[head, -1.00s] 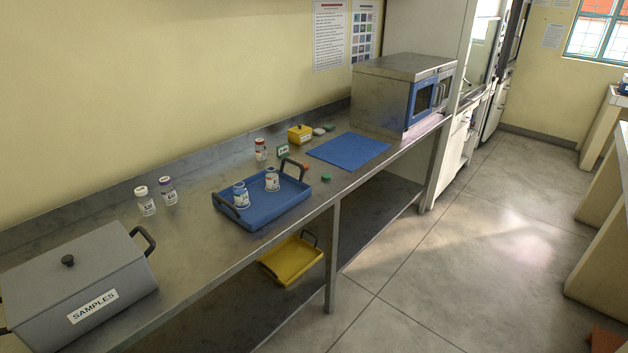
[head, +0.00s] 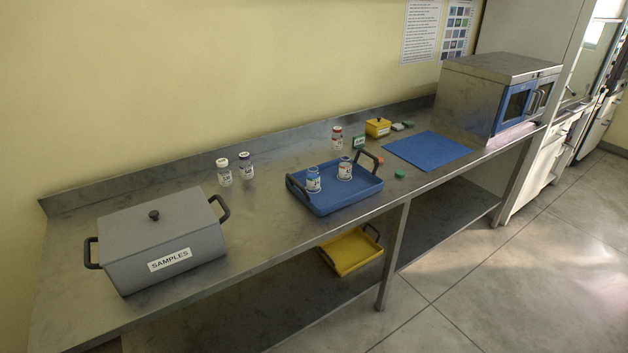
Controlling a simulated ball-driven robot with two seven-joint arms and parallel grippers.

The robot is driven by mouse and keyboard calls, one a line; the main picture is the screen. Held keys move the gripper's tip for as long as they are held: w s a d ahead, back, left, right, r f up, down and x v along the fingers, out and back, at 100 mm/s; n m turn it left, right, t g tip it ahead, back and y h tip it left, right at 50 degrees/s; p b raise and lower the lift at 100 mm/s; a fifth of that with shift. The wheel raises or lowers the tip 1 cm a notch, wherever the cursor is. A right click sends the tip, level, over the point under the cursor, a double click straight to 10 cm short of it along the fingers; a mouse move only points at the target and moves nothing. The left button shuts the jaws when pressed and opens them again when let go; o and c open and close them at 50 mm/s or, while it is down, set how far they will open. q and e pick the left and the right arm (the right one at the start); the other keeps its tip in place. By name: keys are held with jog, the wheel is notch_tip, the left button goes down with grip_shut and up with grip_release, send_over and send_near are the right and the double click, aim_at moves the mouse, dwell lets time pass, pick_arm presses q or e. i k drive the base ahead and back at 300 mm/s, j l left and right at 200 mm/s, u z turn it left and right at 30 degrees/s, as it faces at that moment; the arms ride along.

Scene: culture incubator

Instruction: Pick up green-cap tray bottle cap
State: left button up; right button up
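A small green cap (head: 400,173) lies on the steel bench, just right of the blue tray (head: 335,203). Two open-topped bottles with labels, a left one (head: 313,180) and a right one (head: 345,169), stand in the tray. An orange-red cap (head: 379,161) lies by the tray's right black handle. Which bottle the green cap belongs to I cannot tell. Neither of my grippers is in view.
A grey SAMPLES box (head: 163,238) stands at the left, with white-capped (head: 224,172) and purple-capped (head: 246,166) bottles behind it. A red-capped bottle (head: 337,138), yellow box (head: 378,127), blue mat (head: 427,150) and incubator (head: 497,96) stand farther right. A yellow tray (head: 350,251) sits below.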

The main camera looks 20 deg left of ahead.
aim_at(399, 174)
jog(key=i+l+u, duration=0.15)
jog(key=u, duration=0.4)
jog(key=i+l+u, duration=0.15)
jog(key=l, duration=0.2)
jog(key=i+l+u, duration=0.1)
jog(key=i+l, duration=0.2)
jog(key=i+l+u, duration=0.15)
jog(key=l, duration=0.3)
jog(key=i+l+u, duration=0.15)
jog(key=l, duration=0.25)
